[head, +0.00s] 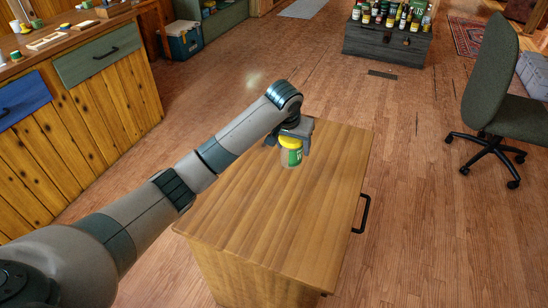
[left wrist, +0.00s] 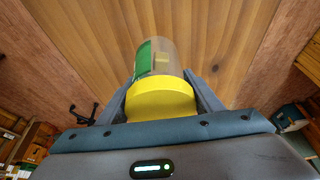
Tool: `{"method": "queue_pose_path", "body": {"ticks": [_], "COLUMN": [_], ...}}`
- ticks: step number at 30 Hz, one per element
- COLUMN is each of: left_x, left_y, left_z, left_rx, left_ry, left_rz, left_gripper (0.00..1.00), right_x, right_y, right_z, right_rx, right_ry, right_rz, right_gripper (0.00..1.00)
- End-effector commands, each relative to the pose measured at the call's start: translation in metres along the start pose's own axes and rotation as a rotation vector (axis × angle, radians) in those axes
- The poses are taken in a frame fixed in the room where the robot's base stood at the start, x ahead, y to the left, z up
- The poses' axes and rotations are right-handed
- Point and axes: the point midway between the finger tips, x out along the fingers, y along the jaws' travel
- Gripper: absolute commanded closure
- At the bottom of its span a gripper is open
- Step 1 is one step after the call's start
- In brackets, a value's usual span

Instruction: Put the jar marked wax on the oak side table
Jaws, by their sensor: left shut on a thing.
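A jar (head: 291,152) with a yellow lid and a green label is at the far part of the wooden side table (head: 250,215). My left gripper (head: 290,138) is shut on the jar from above, fingers on either side near the lid. In the left wrist view the jar (left wrist: 156,62) shows between the two fingers (left wrist: 160,98), with the table's wood grain behind it. The label's wording is too small to read. The jar is upright on or just above the top; I cannot tell whether it touches. My right gripper is not in view.
The rest of the tabletop is bare. An office chair (head: 495,90) stands at the right. A dark chest (head: 388,43) with several bottles and jars is at the back. A wooden counter (head: 80,100) runs along the left, with a blue cooler (head: 184,41) beyond it.

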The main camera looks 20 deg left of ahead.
Motion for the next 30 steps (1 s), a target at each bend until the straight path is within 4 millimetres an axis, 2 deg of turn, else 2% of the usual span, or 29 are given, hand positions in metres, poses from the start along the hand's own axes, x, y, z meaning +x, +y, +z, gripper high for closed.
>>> {"method": "queue_pose_path", "body": {"ticks": [1, 6, 12, 17, 26, 30], "left_x": [0.004, 0.024, 0.04, 0.044, 0.045, 0.054], "left_y": [-0.012, -0.044, -0.069, -0.074, -0.073, -0.073], "left_z": [0.001, 0.005, 0.009, 0.009, 0.009, 0.014], "left_rx": [-0.003, -0.002, -0.001, 0.001, 0.001, 0.001], "left_ry": [-0.003, -0.003, -0.002, 0.0, 0.0, -0.002], "left_rz": [-0.003, -0.003, -0.001, 0.001, 0.0, 0.0], "left_gripper": [0.61, 0.61, 0.61, 0.61, 0.61, 0.61], "right_x": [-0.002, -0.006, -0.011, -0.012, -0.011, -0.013], "right_y": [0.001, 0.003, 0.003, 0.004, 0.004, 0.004], "right_z": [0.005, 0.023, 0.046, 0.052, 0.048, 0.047], "right_rx": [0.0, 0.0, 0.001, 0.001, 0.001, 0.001], "right_ry": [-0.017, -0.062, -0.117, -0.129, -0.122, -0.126], "right_rz": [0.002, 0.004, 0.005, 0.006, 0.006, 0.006], "right_gripper": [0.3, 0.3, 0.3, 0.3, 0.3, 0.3]}}
